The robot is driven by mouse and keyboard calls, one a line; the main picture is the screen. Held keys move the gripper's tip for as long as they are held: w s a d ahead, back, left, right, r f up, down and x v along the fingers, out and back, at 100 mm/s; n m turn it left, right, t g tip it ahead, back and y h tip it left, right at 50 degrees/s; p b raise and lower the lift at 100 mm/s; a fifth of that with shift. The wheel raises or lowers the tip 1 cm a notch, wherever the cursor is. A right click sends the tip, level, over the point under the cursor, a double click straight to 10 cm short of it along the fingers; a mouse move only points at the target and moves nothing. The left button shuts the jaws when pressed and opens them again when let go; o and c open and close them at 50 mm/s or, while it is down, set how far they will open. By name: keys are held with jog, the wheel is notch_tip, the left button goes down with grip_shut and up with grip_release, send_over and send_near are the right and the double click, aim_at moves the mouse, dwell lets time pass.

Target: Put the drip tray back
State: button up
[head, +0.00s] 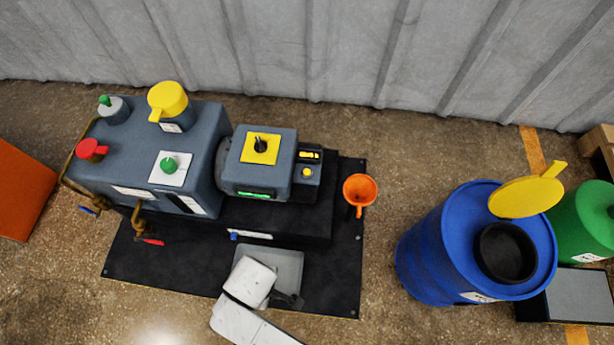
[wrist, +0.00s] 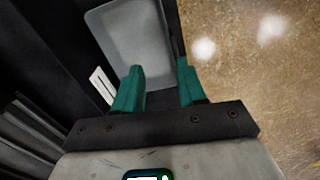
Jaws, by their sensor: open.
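The drip tray (head: 288,263) is a shallow grey rectangular tray at the front edge of the pump's dark base, over the black mat. My gripper (head: 290,300) is at its near end and hides its near left part in the head view. In the wrist view the tray (wrist: 135,35) lies beyond the fingers and looks empty where it shows. My gripper (wrist: 158,80) has its two teal fingers apart, with the tray's near end between or just under them. I cannot tell whether they touch it.
The grey pump (head: 140,150) stands on the dark base behind the tray. An orange funnel (head: 360,188) is to the right. A blue drum (head: 430,255) with a yellow lid (head: 525,196) stands farther right. The floor between mat and drum is clear.

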jog(key=w+d+r+m, duration=0.3)
jog(key=d+m, duration=0.1)
jog(key=d, duration=0.6)
jog(key=w+d+r+m, duration=0.3)
jog(key=d+m, duration=0.1)
jog(key=d, duration=0.6)
jog(key=s+d+r+m, duration=0.4)
jog(key=d, duration=0.5)
jog(key=s+d+r+m, duration=0.4)
jog(key=d+r, duration=0.1)
jog(key=d, duration=0.4)
jog(key=shift+s+t, duration=0.3)
jog(key=shift+t, duration=0.1)
